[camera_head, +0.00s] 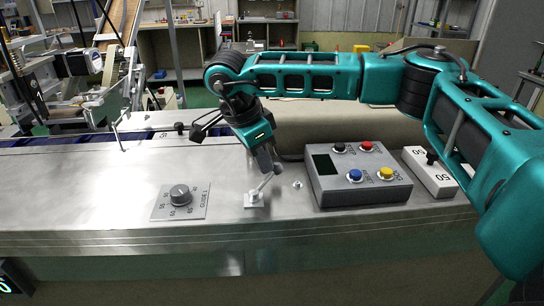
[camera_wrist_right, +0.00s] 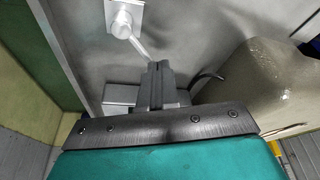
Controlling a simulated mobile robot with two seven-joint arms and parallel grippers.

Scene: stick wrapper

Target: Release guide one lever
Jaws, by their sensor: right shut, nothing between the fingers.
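The guide one lever (camera_head: 267,183) is a small metal lever on a pale square base plate (camera_head: 250,204), right of the GUIDE 1 dial (camera_head: 180,200) on the steel bench top. It leans up and to the right. My right gripper (camera_head: 270,167) points down at the lever's upper end, with its fingers closed. In the right wrist view, the lever (camera_wrist_right: 141,47) runs from its round pivot and plate (camera_wrist_right: 124,17) toward the closed fingertips (camera_wrist_right: 160,66). The tips are at or very near the lever's end; I cannot tell whether they touch. My left gripper is not in view.
A grey control box (camera_head: 358,178) with red, blue, yellow and black buttons stands right of the lever. A white box with a black knob (camera_head: 431,172) is beyond it. A beige roll (camera_head: 310,127) lies behind. The bench (camera_head: 80,200) is clear left of the dial.

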